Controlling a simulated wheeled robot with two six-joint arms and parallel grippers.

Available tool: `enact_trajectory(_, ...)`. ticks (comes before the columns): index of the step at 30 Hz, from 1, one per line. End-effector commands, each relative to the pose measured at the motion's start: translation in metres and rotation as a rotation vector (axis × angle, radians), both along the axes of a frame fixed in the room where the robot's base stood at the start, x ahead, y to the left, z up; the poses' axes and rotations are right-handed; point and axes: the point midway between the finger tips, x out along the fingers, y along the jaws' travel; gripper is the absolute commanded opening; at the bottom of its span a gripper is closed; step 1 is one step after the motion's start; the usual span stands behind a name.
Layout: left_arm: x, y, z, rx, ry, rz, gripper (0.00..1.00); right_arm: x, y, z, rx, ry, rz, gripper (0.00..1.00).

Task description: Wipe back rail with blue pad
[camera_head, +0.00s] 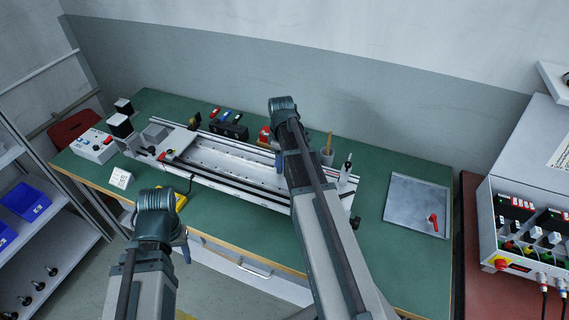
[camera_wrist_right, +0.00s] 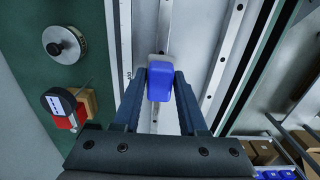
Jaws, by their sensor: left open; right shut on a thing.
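The blue pad (camera_wrist_right: 159,84), with a white upper part, is held between the fingers of my right gripper (camera_wrist_right: 160,88) in the right wrist view. It is over the narrow back rail (camera_wrist_right: 164,28) of the gantry; I cannot tell whether it touches. In the head view my right gripper (camera_head: 278,160) points down over the gantry (camera_head: 235,165), and the arm hides part of the gantry and the pad. My left gripper (camera_head: 183,247) is open in front of the table, apart from the gantry. The front rail (camera_wrist_right: 222,55) shows right of the pad in the right wrist view.
Behind the gantry stand a dark tool holder (camera_head: 230,130), a red item (camera_head: 264,135) and a cup (camera_head: 327,157). A metal plate (camera_head: 416,205) lies at right. Bare green table lies front right.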

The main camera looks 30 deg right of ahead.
Motion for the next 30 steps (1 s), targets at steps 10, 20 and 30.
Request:
enact_trajectory(10, 0.0, 0.0, 0.001, 0.0, 0.0, 0.0, 0.5, 0.024, 0.018, 0.001, 0.001, -0.002, 0.002, 0.0)
enact_trajectory(20, 0.0, 0.0, 0.001, 0.0, 0.0, 0.0, 0.5, 0.028, 0.023, 0.001, 0.001, -0.001, 0.001, 0.0)
enact_trajectory(30, 0.0, 0.0, 0.0, 0.0, 0.0, 0.0, 0.5, 0.048, 0.038, 0.0, 0.001, -0.001, 0.002, 0.0)
